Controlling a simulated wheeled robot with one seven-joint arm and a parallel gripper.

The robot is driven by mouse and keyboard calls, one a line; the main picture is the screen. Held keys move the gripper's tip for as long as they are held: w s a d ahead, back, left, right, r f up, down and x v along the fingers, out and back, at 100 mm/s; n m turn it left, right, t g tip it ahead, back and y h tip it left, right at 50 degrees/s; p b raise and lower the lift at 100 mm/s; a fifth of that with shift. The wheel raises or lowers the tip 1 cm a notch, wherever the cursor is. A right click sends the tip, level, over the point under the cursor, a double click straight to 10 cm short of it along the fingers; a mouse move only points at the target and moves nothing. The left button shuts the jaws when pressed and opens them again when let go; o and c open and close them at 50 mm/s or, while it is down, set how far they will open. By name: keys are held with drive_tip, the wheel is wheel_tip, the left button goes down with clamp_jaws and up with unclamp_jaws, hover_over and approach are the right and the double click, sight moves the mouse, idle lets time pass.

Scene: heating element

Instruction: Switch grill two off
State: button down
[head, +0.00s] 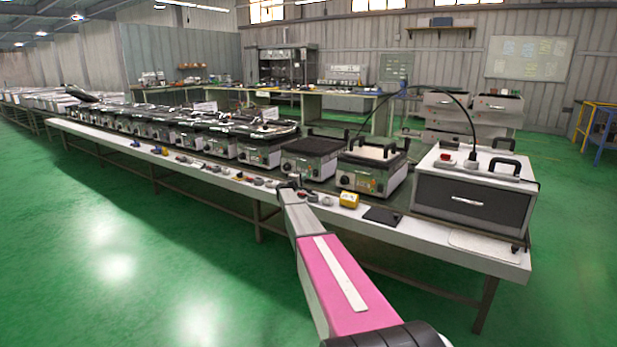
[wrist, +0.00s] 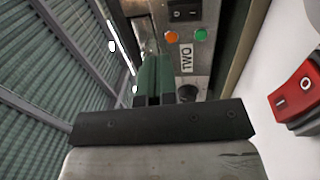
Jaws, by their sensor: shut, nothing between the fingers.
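A grill front panel with the label TWO (wrist: 187,58) shows in the wrist view, turned on its side. It carries an orange light (wrist: 171,37), a green light (wrist: 201,35), a black rocker switch (wrist: 186,13) and a dark knob (wrist: 187,93). A red rocker switch (wrist: 297,97) marked I and O is at the right edge; I cannot tell which side is pressed. My gripper (wrist: 153,72) is shut and empty, its green fingers beside the panel's label; contact cannot be told. In the head view my gripper (head: 287,187) is over the table's front strip, before the grills.
A long table (head: 440,235) bears a row of several grills, among them one with a pale top (head: 372,170). A large box with a handle (head: 472,197) stands at the right end. A yellow box (head: 349,200) and a black plate (head: 383,215) lie near the front edge. Green floor is free.

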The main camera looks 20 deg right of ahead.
drive_tip(key=shift+r+v, duration=0.2)
drive_tip(key=shift+v, duration=0.75)
drive_tip(key=shift+r+v, duration=0.2)
drive_tip(key=shift+v, duration=0.7)
drive_tip(key=s+a+f+m+g+y, duration=0.2)
drive_tip(key=s+a+f+g, duration=0.15)
drive_tip(key=s, duration=0.95)
drive_tip(key=s+a+f+m+g+y, duration=0.25)
drive_tip(key=s+f, duration=0.25)
drive_tip(key=s, duration=0.8)
drive_tip(key=s+a+f+m+g+y, duration=0.2)
drive_tip(key=s+a+f+g, duration=0.15)
drive_tip(key=s, duration=0.95)
drive_tip(key=s+a+y, duration=0.3)
drive_tip(key=s+a, duration=0.1)
drive_tip(key=s, duration=0.4)
drive_tip(key=s+a+f+g+y, duration=0.1)
drive_tip(key=s+a+y, duration=0.1)
drive_tip(key=s+a, duration=0.3)
drive_tip(key=s+a+f+m+g+y, duration=0.1)
drive_tip(key=s+a+y, duration=0.2)
drive_tip(key=s, duration=1)
drive_tip(key=shift+a+f+y, duration=0.25)
drive_tip(key=shift+a+y, duration=0.1)
drive_tip(key=shift+a, duration=0.65)
drive_tip(key=shift+g, duration=0.25)
